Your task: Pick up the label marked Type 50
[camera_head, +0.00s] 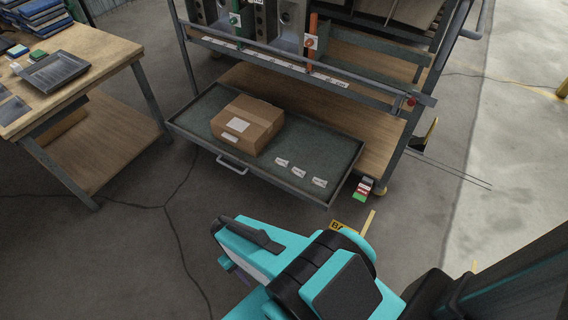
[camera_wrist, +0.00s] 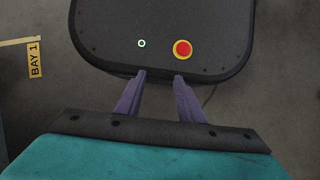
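Several small white labels lie in the open drawer (camera_head: 215,112): a left label (camera_head: 281,162), a middle label (camera_head: 298,172) and a right label (camera_head: 319,182). Their print is too small to read, so I cannot tell which is Type 50. My gripper (camera_wrist: 160,76) shows in the wrist view with its two purple fingers apart and nothing between them. In the head view my teal arm is in front of the drawer, below the labels and apart from them. No label shows in the wrist view.
A cardboard box (camera_head: 247,124) sits in the drawer left of the labels. The drawer has a raised rim and a front handle (camera_head: 232,167). A rack with a lower wooden shelf (camera_head: 375,140) stands behind. A workbench (camera_head: 95,52) is at left. A "BAY 1" floor sign (camera_wrist: 35,58) shows.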

